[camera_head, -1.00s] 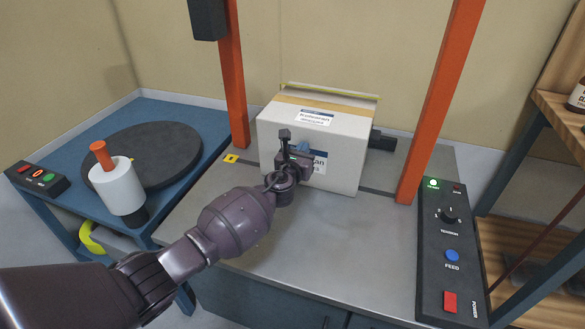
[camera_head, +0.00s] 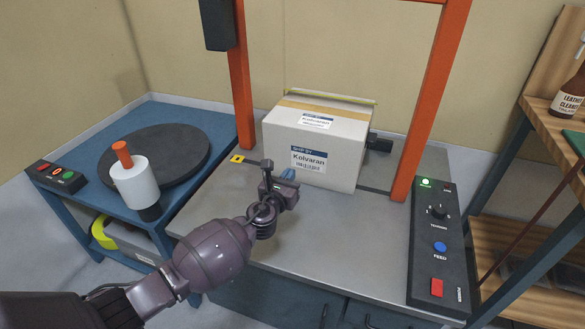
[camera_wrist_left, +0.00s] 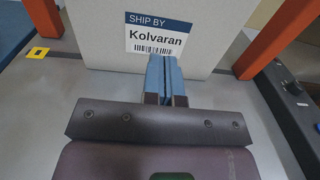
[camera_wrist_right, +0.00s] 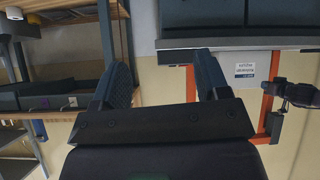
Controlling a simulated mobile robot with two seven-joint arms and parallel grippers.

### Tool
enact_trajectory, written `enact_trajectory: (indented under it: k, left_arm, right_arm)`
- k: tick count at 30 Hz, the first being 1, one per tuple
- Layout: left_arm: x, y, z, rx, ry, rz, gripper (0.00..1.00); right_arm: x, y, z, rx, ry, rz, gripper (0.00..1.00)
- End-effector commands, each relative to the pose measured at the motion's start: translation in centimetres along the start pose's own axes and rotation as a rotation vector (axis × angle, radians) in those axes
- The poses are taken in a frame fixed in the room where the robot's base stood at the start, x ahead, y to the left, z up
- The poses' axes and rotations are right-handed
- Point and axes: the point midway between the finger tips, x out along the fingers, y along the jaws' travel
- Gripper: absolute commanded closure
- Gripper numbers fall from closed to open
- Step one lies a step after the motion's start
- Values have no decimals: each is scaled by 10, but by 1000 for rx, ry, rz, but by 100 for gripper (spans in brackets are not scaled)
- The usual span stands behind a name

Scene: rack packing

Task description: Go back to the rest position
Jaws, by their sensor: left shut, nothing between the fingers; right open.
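My left gripper (camera_head: 288,175) is shut and empty, low in front of the box (camera_head: 343,133). Its blue fingertips lie together in the left wrist view (camera_wrist_left: 165,68), just below the box's "Kolvaran" label (camera_wrist_left: 158,34). I cannot tell the exact gap to the box. The box stands upright on the grey bench (camera_head: 300,225), between two orange posts. My right gripper (camera_wrist_right: 163,75) shows only in the right wrist view. Its dark fingers are apart with nothing between them.
A control panel (camera_head: 440,240) lies on the bench's right side. A blue table (camera_head: 180,113) at left bears a dark turntable (camera_head: 180,155) and a white roll with an orange handle (camera_head: 135,183).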

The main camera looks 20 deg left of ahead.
Motion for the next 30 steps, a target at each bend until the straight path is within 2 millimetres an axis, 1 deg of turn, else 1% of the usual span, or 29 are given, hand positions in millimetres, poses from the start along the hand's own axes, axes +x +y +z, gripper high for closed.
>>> enact_trajectory:
  k: [3, 9, 11, 14, 17, 18, 20, 22, 23, 24, 26, 27, 29, 30]
  left_arm:
    - [-6, 0, 1, 0, -1, 0, 100]
    - [-8, 0, 0, -20, 0, 0, 100]
    - [-8, 0, 0, -60, 0, 0, 100]
    - [-8, 0, -2, -205, 9, 2, 100]
    - [-8, -5, 6, -467, 20, -4, 100]
    - [-8, -8, 12, -592, 22, -9, 100]
    - [-8, -15, 24, -787, 25, -19, 100]
    - [-16, -21, 32, -1027, 43, -21, 100]
    - [-22, -23, 35, -1134, 54, -20, 100]
    - [-31, -25, 36, -1280, 71, -13, 100]
    - [-49, -27, 36, -1504, 99, 6, 100]
    - [-63, -27, 35, -1654, 120, 24, 100]
    - [-84, -27, 32, -1847, 144, 57, 100]
    - [-97, -26, 28, -1963, 159, 81, 100]
  right_arm:
    - [0, 0, -1, 1, 1, 0, 31]
    - [0, -1, 0, 2, 0, -1, 31]
    - [1, -1, -1, 2, 1, -1, 31]
    - [1, -1, -2, 2, 3, -1, 31]
    - [1, -1, -2, 2, 6, -1, 31]
    - [2, -1, -2, 2, 8, -1, 31]
    - [2, -1, -2, 2, 8, 0, 31]
    - [2, 0, -2, 2, 9, 0, 31]
    - [2, 0, -2, 2, 10, 1, 31]
    - [2, 0, -4, 2, 12, 2, 31]
    - [1, 1, -7, 2, 19, 3, 31]
    - [0, 2, -10, 2, 24, 4, 31]
    - [-1, 2, -12, 3, 29, 5, 31]
    - [-2, 2, -13, 3, 31, 6, 31]
